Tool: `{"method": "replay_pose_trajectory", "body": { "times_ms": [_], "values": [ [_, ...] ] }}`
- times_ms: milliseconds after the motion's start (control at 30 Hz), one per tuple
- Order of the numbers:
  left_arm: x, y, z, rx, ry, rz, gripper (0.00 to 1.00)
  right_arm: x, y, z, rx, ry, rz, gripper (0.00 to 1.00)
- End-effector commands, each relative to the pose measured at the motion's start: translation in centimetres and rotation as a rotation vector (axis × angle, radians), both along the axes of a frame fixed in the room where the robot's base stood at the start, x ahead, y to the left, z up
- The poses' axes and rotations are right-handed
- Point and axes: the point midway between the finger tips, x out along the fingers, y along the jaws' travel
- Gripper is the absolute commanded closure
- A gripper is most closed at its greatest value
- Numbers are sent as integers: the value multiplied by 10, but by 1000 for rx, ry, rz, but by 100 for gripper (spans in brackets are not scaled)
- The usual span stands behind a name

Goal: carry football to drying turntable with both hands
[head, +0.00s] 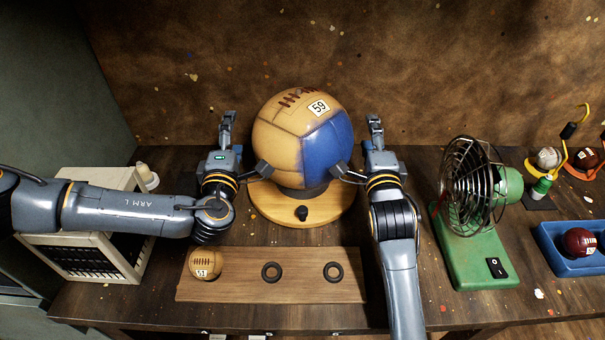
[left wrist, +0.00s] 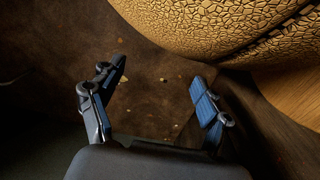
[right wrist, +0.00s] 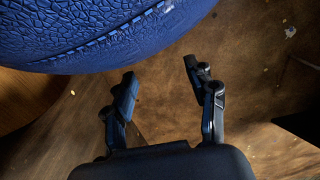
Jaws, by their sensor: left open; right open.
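The football (head: 290,125), tan and blue with laces on top and a "59" label, rests on a dark ring on the round wooden turntable (head: 265,203). My left gripper (head: 246,145) is open at the ball's left side, with one finger near its lower left. My right gripper (head: 357,145) is open at the right side, one finger near the blue panel. The left wrist view shows the cracked tan leather (left wrist: 215,25) beyond the open, empty fingers. The right wrist view shows the blue leather (right wrist: 100,35) likewise. Whether either inner finger touches the ball is unclear.
A wooden board (head: 235,290) in front holds a small tan ball (head: 204,263) and two dark rings. A green fan (head: 470,200) stands at right, near a blue tray (head: 555,252) with a dark red ball (head: 579,241). A cream rack (head: 95,180) stands at left.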

Motion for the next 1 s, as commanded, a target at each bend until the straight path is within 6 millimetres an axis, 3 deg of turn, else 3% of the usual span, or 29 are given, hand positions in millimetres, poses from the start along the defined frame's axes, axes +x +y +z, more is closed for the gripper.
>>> {"method": "replay_pose_trajectory", "body": {
  "times_ms": [200, 333, 833, 1000],
  "values": [
    [0, 1, 0, 0, 0, 0, 21, 0, -2, 1, -2, -1, -2, 43],
    [0, 1, 0, 0, 0, 1, 21, 1, -2, 1, -3, -2, -3, 21],
    [0, 1, 0, 0, 0, 1, 21, 1, -3, 1, -3, -2, -3, 21],
    [-13, 1, -1, -1, 3, 0, 21, 1, -3, 1, -3, -2, -3, 21]
  ]
}}
